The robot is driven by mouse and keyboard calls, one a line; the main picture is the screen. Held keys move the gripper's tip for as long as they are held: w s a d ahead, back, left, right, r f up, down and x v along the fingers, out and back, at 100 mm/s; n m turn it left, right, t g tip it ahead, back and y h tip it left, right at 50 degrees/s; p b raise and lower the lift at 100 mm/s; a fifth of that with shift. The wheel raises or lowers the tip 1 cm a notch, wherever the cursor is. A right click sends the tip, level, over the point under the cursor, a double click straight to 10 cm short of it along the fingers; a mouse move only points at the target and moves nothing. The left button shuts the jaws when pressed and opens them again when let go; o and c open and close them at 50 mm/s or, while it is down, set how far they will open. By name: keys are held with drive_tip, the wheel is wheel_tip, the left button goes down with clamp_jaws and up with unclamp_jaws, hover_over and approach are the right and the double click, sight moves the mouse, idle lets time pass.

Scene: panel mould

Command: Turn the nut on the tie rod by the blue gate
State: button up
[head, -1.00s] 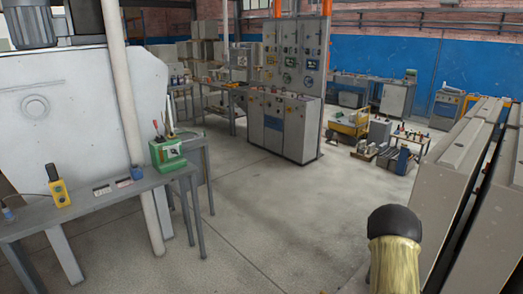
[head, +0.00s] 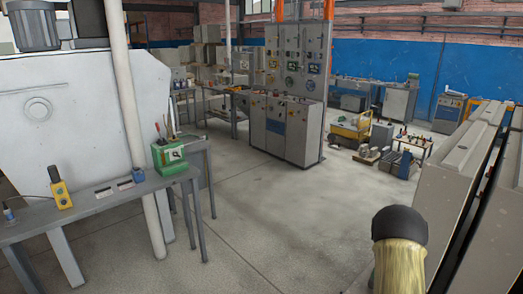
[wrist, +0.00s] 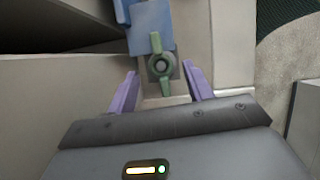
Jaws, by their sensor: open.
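In the wrist view a green wing nut (wrist: 154,66) sits on the end of a tie rod (wrist: 161,65), against a small grey plate. Its two wings point roughly up and down in the picture. The blue gate (wrist: 152,28) is just above and behind the nut. My gripper (wrist: 159,73) is open, with one purple finger to the left of the nut and one to the right. Clear gaps show between the fingers and the nut, and nothing is held. In the head view the nut and my gripper cannot be made out.
Tall pale mould panels (head: 455,185) stand at the right of the head view. A grey bench (head: 95,205) with a green box (head: 168,157) is on the left. Grey control cabinets (head: 285,128) stand at the back. The concrete floor (head: 275,210) between them is clear.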

drive_tip(key=b+v, duration=0.3)
drive_tip(key=v, duration=1.2)
drive_tip(key=shift+b, duration=0.3)
drive_tip(key=shift+s+a+r, duration=0.1)
drive_tip(key=c, duration=0.3)
drive_tip(key=s+a+m+t+y, duration=0.1)
drive_tip(key=s+a+m+t, duration=0.1)
drive_tip(key=s+a, duration=0.4)
drive_tip(key=s+a+m+t+y, duration=0.1)
drive_tip(key=s+a+m, duration=0.3)
drive_tip(key=a, duration=0.6)
drive_tip(key=s+a+r+m+t+y, duration=0.1)
drive_tip(key=s+a+m+t, duration=0.1)
drive_tip(key=s+a, duration=0.6)
drive_tip(key=shift+s+m+t, duration=0.3)
drive_tip(key=shift+m+t, duration=0.1)
drive_tip(key=shift+t, duration=0.1)
drive_tip(key=shift+a, duration=0.15)
